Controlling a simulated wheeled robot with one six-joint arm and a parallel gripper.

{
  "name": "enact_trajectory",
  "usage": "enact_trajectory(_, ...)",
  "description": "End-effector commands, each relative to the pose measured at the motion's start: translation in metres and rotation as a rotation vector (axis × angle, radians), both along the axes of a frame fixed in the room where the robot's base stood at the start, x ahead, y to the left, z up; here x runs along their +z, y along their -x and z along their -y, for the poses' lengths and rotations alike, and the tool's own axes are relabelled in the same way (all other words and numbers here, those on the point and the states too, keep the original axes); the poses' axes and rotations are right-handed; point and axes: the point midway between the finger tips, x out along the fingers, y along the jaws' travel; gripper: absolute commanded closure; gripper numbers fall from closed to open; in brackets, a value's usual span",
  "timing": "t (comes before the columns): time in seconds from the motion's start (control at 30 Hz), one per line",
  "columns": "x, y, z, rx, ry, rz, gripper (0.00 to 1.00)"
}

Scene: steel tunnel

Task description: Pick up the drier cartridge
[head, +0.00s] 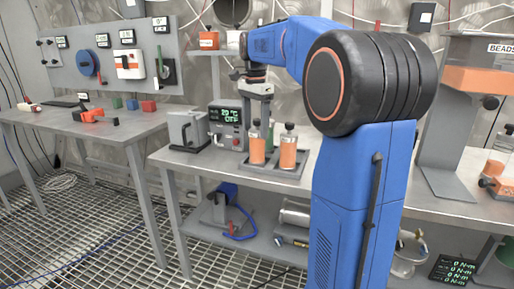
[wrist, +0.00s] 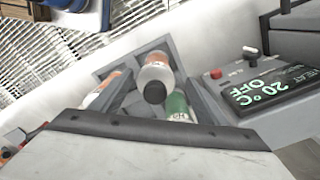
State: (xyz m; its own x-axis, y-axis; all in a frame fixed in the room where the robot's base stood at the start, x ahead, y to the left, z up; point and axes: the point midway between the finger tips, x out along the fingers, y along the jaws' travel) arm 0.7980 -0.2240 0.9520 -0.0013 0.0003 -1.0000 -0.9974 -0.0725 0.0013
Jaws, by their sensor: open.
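Two clear cartridges with orange contents and dark caps, a left one (head: 257,146) and a right one (head: 288,150), stand upright in a grey tray (head: 286,172) on the middle bench. My gripper (head: 256,112) is above the tray, pointing down, and partly hides what is behind it. In the wrist view, a clear cartridge with a dark cap and an orange part (wrist: 157,70) shows between the spread fingers of my gripper (wrist: 156,92). I see no clear contact. A green labelled cylinder (wrist: 178,107) and another orange-and-white cylinder (wrist: 102,92) flank it, partly hidden by the fingers.
A heater unit (head: 228,122) reading 20 °C OFF and a grey metal jug-like block (head: 188,131) stand left of the tray. A beads hopper (head: 480,75) stands at the right. Bench space between tray and hopper is partly hidden by my arm.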

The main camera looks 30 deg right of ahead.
Motion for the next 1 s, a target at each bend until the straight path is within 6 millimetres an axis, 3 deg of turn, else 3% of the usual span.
enact_trajectory(0.33, -0.026, 0.002, 0.001, 0.0, 0.0, 0.0, 0.32)
enact_trajectory(0.63, -0.063, 0.006, 0.004, 0.0, 0.0, 0.001, 0.32)
enact_trajectory(0.97, -0.07, 0.006, 0.004, 0.001, 0.0, 0.002, 0.32)
enact_trajectory(1.0, -0.07, 0.006, 0.004, 0.001, 0.0, 0.002, 0.37)
